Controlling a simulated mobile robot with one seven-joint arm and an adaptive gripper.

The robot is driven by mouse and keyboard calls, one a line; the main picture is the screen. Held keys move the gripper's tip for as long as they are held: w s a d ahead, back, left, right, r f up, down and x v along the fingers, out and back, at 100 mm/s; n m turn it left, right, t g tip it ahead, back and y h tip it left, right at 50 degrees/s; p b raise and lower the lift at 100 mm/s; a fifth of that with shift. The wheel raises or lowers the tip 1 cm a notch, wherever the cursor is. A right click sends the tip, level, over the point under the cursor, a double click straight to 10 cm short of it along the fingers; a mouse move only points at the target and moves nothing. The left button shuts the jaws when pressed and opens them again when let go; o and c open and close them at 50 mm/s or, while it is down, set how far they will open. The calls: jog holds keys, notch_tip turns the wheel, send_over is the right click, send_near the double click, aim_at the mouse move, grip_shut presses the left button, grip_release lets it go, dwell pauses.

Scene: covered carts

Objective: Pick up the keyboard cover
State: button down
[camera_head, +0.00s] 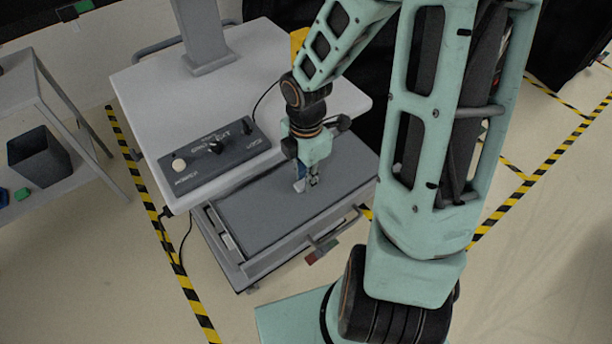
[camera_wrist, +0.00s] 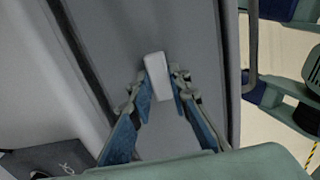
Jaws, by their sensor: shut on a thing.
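The keyboard cover (camera_head: 255,208) is a flat grey panel lying on the lower front part of the cart, below the white top. In the wrist view the cover (camera_wrist: 115,40) fills the middle, and a small pale block-shaped handle (camera_wrist: 157,76) stands up from it. My gripper (camera_head: 306,183) is over the right part of the cover, pointing down. In the wrist view the blue-padded fingers of my gripper (camera_wrist: 161,84) are on both sides of the handle and shut on it. The cover looks level. I cannot tell whether it is clear of its seat.
A grey control box (camera_head: 212,156) with a pale knob and a joystick sits on the white cart top (camera_head: 150,95), just behind the cover. A side shelf with a dark bin (camera_head: 38,156) stands at left. Yellow-black tape (camera_head: 185,285) marks the floor.

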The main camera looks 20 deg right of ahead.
jog(key=shift+r+p, duration=2.85)
jog(key=shift+p, duration=0.05)
jog(key=shift+r, duration=0.25)
jog(key=shift+r+p, duration=0.9)
jog(key=shift+r, duration=0.3)
